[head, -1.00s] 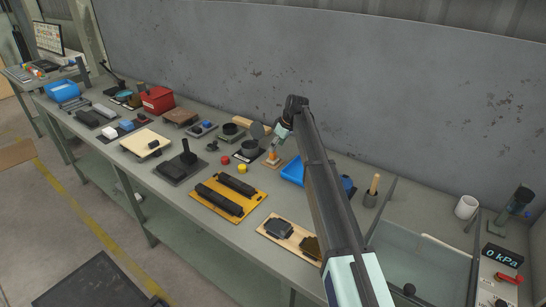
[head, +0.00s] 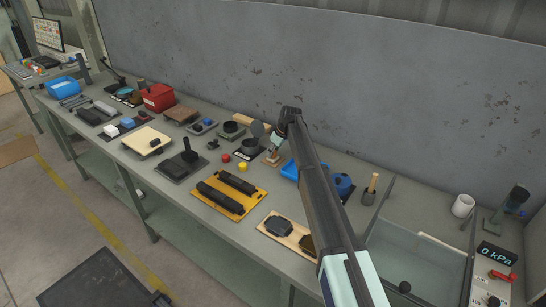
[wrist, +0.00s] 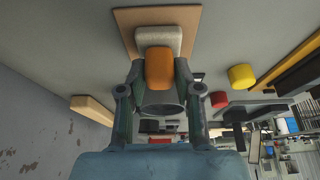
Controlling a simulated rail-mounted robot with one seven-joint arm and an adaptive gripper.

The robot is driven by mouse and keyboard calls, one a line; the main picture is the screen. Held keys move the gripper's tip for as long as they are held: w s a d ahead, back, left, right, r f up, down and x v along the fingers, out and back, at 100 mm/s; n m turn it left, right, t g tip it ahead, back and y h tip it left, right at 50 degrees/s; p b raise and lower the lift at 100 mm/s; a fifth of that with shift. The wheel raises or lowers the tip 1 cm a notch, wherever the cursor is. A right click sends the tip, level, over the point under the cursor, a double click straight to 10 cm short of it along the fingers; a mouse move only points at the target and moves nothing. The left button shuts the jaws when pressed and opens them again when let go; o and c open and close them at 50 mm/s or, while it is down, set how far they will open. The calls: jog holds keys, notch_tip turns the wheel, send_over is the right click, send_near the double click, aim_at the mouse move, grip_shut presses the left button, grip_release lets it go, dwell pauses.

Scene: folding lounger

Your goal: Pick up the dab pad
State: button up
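The dab pad, a pale grey pad with an orange handle (wrist: 159,68), sits on a tan board (wrist: 125,22) in the wrist view. In the head view the tan board (head: 272,162) is just below my gripper (head: 275,149), which largely hides the pad. In the wrist view my gripper (wrist: 159,70) has one finger on each side of the orange handle. The fingers look apart, with narrow gaps to the handle; contact is not clear.
A red knob (head: 226,158) and a yellow knob (head: 243,167) stand left of the gripper. A yellow board with black bars (head: 229,205) lies in front.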

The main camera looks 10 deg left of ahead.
grip_shut()
jog(key=shift+r, duration=0.15)
notch_tip(320, 180, up, 20)
jog(key=b, duration=0.5)
